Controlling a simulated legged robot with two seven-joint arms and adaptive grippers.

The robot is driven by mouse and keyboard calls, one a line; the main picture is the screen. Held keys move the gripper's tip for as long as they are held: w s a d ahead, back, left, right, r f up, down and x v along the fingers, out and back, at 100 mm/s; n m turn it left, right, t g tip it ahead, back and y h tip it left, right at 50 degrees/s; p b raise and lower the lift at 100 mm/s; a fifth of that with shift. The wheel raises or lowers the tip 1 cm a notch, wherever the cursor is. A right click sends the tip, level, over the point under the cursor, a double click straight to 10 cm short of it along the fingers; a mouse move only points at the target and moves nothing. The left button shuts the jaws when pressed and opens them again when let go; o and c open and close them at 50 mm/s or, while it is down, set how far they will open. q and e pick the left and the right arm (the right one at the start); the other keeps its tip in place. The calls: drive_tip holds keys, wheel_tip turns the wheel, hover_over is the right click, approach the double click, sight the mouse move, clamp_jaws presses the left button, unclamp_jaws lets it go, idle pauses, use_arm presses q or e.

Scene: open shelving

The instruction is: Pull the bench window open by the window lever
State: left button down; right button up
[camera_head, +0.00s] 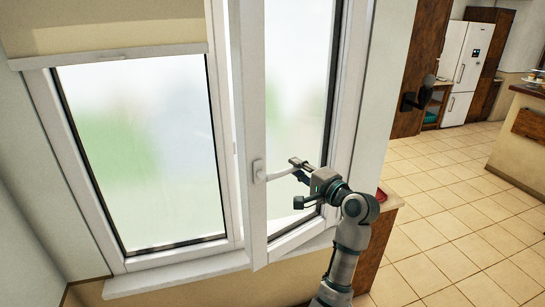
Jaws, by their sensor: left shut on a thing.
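The window has two panes in white frames. The right-hand sash (253,215) stands ajar, its left edge swung out from the fixed frame with a bright gap beside it. The white window lever (277,175) is mounted on that sash's left upright and points right, roughly level. My left gripper (301,175) is at the lever's free end, shut on it, with its fingers partly hiding the tip. My left arm rises from the bottom of the view, in front of the sash's lower right part. My right gripper is not in view.
A white sill (180,276) runs below the window. A rolled blind (105,30) covers the top of the left pane (150,150). To the right is open tiled floor (440,225), with a white fridge (464,65) and a brown counter (522,135) farther back.

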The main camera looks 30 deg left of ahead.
use_arm(q)
drive_tip(key=s+d+n+g+y+p, duration=0.1)
drive_tip(key=d+n+g+p, duration=0.2)
drive_tip(key=d+g, duration=0.3)
drive_tip(key=shift+s+d+n+p, duration=0.35)
drive_tip(key=shift+d+n, duration=0.35)
drive_tip(key=shift+d, duration=1.5)
drive_tip(key=shift+s, duration=0.1)
drive_tip(key=shift+c, duration=0.4)
unclamp_jaws()
drive_tip(key=shift+s, duration=0.2)
drive_tip(key=shift+o, duration=0.4)
drive_tip(key=shift+w, duration=0.2)
